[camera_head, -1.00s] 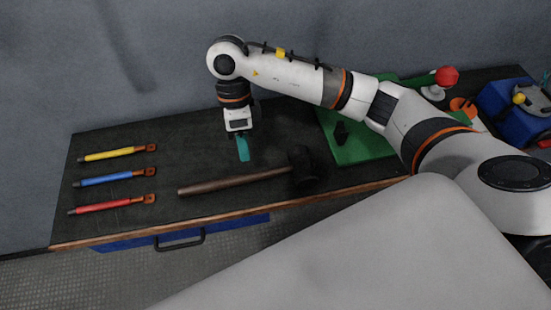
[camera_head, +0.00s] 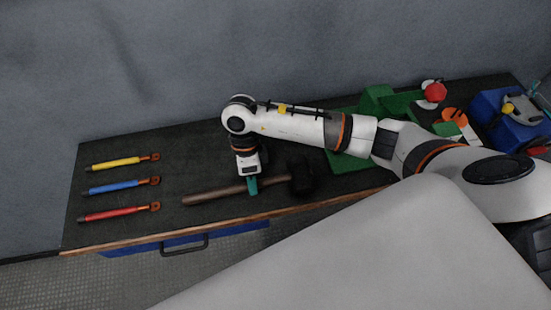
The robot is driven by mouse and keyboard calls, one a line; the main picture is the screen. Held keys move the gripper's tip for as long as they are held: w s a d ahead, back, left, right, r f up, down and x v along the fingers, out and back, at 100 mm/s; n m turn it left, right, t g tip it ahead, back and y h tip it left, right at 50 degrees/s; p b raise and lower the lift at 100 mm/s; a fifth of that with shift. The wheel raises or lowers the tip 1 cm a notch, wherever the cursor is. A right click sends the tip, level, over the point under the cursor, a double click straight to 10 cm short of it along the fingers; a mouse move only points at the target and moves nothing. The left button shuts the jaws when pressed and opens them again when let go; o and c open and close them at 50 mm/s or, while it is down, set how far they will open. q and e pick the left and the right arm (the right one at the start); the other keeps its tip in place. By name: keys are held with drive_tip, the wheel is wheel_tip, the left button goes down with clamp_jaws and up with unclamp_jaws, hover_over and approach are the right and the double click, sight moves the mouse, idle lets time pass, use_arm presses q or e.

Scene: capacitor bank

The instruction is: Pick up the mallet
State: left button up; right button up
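The mallet (camera_head: 214,195) lies on the dark bench top, its brown wooden handle pointing left and its black head (camera_head: 301,180) at the right. My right gripper (camera_head: 252,186) points down over the handle, between its middle and the head. Its teal fingers overlap the handle in the picture. From this angle I cannot tell whether they are open or shut on it. My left gripper is not in view.
Yellow (camera_head: 115,163), blue (camera_head: 115,187) and red (camera_head: 113,213) handled tools lie at the bench's left. A green fixture (camera_head: 345,155) stands behind my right arm. A blue box (camera_head: 510,123) and a red knob (camera_head: 435,92) are at the right.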

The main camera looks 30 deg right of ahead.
clamp_jaws()
drive_tip(key=shift+r, duration=0.1)
drive_tip(key=shift+r, duration=0.1)
